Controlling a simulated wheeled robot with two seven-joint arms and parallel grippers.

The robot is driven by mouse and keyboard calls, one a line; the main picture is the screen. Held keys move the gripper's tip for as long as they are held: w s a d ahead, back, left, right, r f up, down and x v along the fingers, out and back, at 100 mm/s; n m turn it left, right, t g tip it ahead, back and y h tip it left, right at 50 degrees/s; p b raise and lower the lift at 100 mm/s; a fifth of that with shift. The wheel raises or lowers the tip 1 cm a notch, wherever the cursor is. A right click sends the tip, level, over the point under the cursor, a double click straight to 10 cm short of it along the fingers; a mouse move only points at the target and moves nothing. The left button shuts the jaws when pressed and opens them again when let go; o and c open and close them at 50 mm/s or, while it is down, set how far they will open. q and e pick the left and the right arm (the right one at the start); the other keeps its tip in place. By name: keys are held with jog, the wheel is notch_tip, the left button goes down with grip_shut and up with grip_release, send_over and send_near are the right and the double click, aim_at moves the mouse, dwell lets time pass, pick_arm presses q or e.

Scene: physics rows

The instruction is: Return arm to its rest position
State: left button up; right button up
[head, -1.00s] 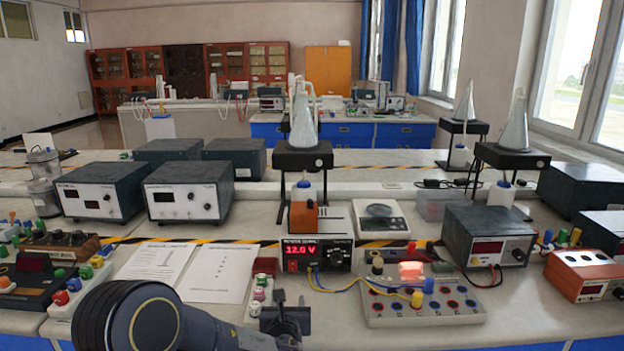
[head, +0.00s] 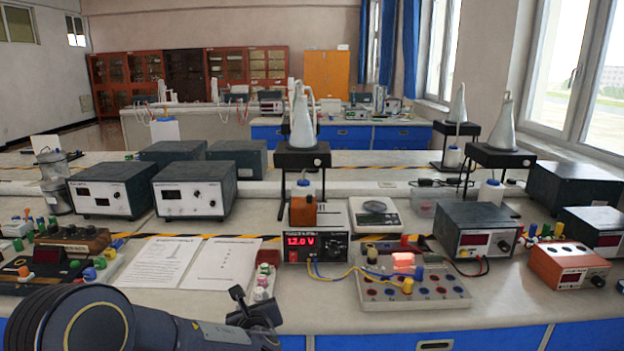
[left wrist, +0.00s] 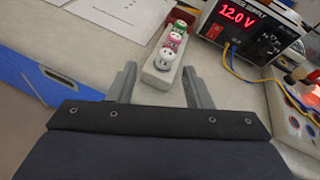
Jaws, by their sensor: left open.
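My left gripper (head: 250,306) is at the bottom of the head view, near the bench's front edge, with my left arm coming in from the lower left. In the left wrist view its two fingers (left wrist: 158,88) are apart with nothing held between them. Beyond the fingertips is a narrow block with several coloured terminals (left wrist: 170,50), apart from the fingers. The block also shows in the head view (head: 263,282). My right gripper is not in view.
A power supply (head: 314,236) reading 12.0 V stands right of the gripper. Wires run to a terminal board (head: 412,291) with a glowing red lamp (head: 403,260). Paper sheets (head: 160,262) lie to the left. The front strip of bench (head: 340,318) is clear.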

pick_arm(q)
jog(key=s+a+r+n+g+y+p, duration=0.1)
jog(key=s+a+r+n+g+y, duration=0.3)
jog(key=s+a+n, duration=0.65)
jog(key=s+a+r+n+g+h+p, duration=0.1)
jog(key=s+a+n+g, duration=0.1)
jog(key=s+a+n, duration=0.3)
jog(key=s+a+r+n+g+h+p, duration=0.15)
jog(key=s+n, duration=0.25)
jog(key=s, duration=0.4)
jog(key=s+d+r+n+h+p, duration=0.1)
jog(key=s+d+r+n+h, duration=0.1)
jog(key=s+d+n+h, duration=0.6)
jog(key=s+d+n, duration=0.2)
jog(key=s+n, duration=0.3)
jog(key=s, duration=0.2)
jog(key=shift+s+g+p, duration=0.15)
jog(key=shift+g+p, duration=0.2)
jog(key=shift+p, duration=0.05)
